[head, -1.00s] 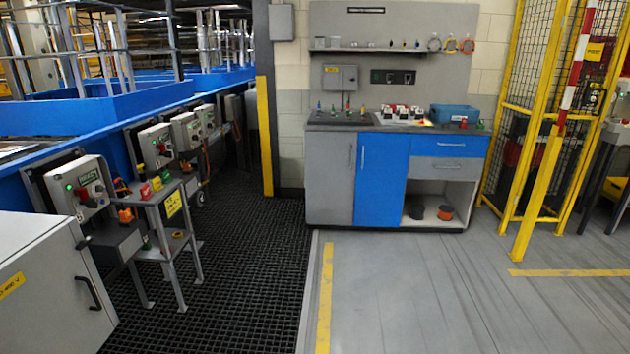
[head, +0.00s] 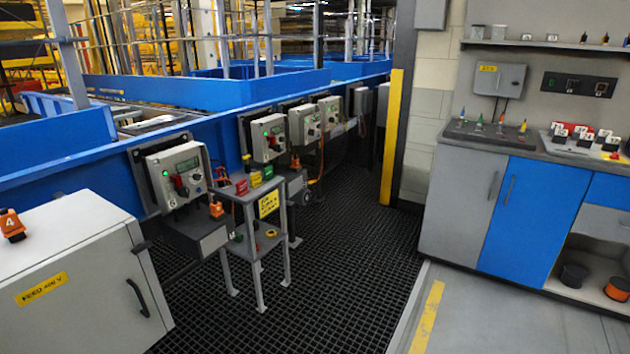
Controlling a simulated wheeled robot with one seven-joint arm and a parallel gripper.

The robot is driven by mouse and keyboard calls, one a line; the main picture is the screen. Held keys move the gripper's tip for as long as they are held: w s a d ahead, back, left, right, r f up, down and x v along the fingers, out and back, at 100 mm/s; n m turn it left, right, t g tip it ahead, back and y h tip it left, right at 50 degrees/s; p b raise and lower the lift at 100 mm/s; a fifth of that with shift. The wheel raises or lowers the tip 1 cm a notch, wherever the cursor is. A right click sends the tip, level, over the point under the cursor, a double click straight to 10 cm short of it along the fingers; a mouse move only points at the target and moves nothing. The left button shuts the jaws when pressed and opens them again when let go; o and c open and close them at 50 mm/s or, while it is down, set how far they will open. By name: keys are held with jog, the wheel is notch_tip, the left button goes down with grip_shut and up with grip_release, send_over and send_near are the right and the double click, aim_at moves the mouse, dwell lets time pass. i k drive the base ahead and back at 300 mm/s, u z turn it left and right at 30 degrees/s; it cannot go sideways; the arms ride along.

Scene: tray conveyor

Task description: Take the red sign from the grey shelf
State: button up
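A small grey shelf stand (head: 236,199) stands on the black grating left of centre. On its top, a red block-like sign (head: 242,187) sits at the near left end of a row, with a yellow one (head: 255,179) and a green one (head: 267,172) beside it. Their lettering is too small to read. An orange item (head: 216,209) is at the stand's left side, and small items lie on its lower shelf. My gripper is not in view.
A white cabinet (head: 80,285) with an orange tag on top fills the lower left. Control boxes (head: 176,175) line the blue conveyor (head: 110,150) behind the stand. A workbench (head: 465,205) with red-and-white items is at the right. The grating (head: 330,255) right of the stand is clear.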

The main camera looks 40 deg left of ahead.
aim_at(242, 187)
jog(key=u, duration=0.15)
jog(key=i, duration=1.15)
jog(key=u, duration=0.75)
jog(key=i, duration=0.95)
jog(key=u, duration=1.15)
jog(key=i, duration=0.85)
jog(key=u, duration=0.55)
